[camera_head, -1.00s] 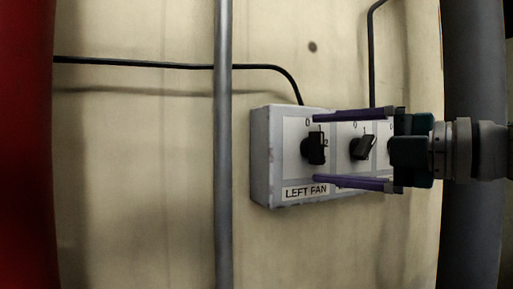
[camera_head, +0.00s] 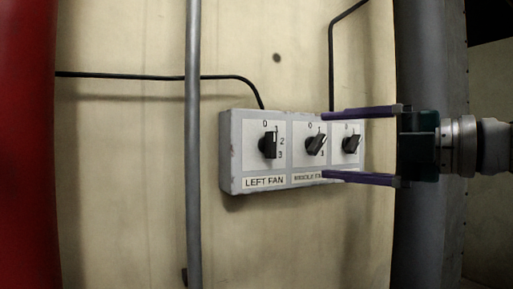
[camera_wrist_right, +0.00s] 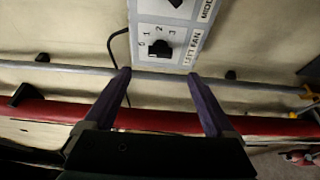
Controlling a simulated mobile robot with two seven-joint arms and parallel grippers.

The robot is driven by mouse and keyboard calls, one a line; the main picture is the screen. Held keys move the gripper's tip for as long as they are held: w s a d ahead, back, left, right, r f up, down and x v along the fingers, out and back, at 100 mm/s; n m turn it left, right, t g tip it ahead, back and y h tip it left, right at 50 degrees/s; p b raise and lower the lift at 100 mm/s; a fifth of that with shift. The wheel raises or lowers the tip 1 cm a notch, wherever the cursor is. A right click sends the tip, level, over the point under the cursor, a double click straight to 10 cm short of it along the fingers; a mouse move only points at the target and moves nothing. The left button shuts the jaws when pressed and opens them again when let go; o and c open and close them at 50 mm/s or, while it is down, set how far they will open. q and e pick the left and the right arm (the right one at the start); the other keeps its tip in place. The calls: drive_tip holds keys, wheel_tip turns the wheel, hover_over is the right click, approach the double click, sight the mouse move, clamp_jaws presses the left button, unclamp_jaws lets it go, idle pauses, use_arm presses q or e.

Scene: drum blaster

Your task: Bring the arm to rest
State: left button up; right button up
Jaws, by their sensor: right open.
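My right gripper (camera_head: 328,144) comes in from the right in the head view. Its two purple fingers are spread wide with nothing between them, in front of the right part of the fan switch box (camera_head: 228,160). In the right wrist view its fingers (camera_wrist_right: 158,76) are also apart and empty. The grey box carries three black knobs: the left fan knob (camera_head: 268,145), the middle knob (camera_head: 316,145) and the right knob (camera_head: 351,144). The left knob is close to upright; the other two are tilted. The left fan knob (camera_wrist_right: 160,48) also shows in the wrist view. My left gripper is not in view.
A vertical grey pipe (camera_head: 193,200) runs left of the box. A red column (camera_head: 27,150) stands at the far left. Black cables (camera_head: 150,75) run along the beige wall to the box. A thick grey post (camera_head: 425,240) stands behind my right arm.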

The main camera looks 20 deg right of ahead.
drive_tip(key=shift+a, duration=0.1)
drive_tip(key=s+a+f+m+g+h, duration=0.1)
drive_tip(key=s+a+f+m+h, duration=0.2)
drive_tip(key=f+m, duration=0.45)
drive_tip(key=s+a+f+m+h, duration=0.1)
drive_tip(key=s+f+m+h, duration=0.2)
drive_tip(key=f+m+h, duration=0.35)
drive_tip(key=s+a+f+m+g, duration=0.1)
drive_tip(key=s+f+m+g, duration=0.3)
drive_tip(key=s+f, duration=0.4)
drive_tip(key=s+a+f+m+g, duration=0.2)
drive_tip(key=s+f+m+g, duration=0.2)
drive_tip(key=s, duration=0.9)
wheel_tip(320, 180, down, 4)
drive_tip(key=g, duration=0.2)
drive_tip(key=shift+s+g, duration=0.4)
drive_tip(key=shift+a+r+y, duration=0.1)
drive_tip(key=shift+y, duration=0.15)
drive_tip(key=shift+c, duration=0.2)
